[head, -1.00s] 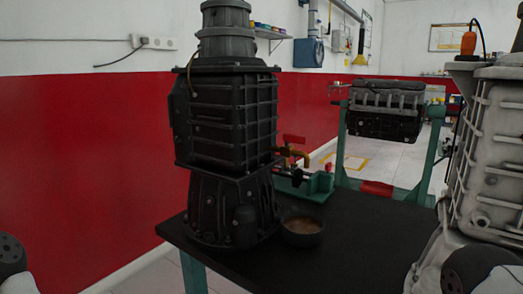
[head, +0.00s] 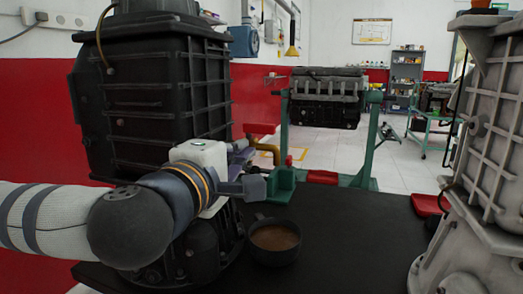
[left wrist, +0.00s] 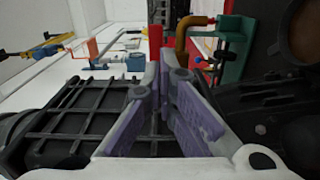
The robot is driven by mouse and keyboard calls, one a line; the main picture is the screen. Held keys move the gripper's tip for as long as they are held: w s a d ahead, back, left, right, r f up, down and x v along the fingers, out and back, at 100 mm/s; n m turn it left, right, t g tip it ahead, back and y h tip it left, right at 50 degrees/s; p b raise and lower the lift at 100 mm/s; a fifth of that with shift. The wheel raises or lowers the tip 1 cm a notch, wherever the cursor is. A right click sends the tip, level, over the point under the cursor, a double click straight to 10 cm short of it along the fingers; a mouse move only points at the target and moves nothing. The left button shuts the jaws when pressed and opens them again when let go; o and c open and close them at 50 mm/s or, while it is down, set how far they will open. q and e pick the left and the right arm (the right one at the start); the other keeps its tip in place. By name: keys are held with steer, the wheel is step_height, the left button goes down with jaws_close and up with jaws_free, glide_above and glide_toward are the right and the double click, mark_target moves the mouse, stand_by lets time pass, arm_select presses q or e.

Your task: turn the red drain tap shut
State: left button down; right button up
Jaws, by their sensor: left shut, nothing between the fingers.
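The red drain tap handle (head: 262,128) sits above a bent brass pipe (head: 267,150), just beyond the dark gearbox on the table. In the left wrist view, the red handle (left wrist: 155,40) and the brass pipe (left wrist: 186,35) show at the top centre, straight past the fingertips. My left gripper (head: 246,157) reaches across the gearbox front, its fingers shut and empty, near the pipe and tap in the picture. Its purple-padded fingers also show in the left wrist view (left wrist: 165,75). I cannot tell whether they touch the tap. My right gripper is not in view.
The dark gearbox (head: 155,100) stands close behind my left arm. A dark cup of brown liquid (head: 275,241) stands on the black table (head: 345,235), below the gripper. A green fixture (head: 282,184) is beside the pipe. A grey engine casing (head: 492,130) fills the right edge.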

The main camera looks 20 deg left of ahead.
mark_target(262, 131)
arm_select(q)
steer(key=w, duration=0.9)
steer(key=shift+w+d+r, duration=0.15)
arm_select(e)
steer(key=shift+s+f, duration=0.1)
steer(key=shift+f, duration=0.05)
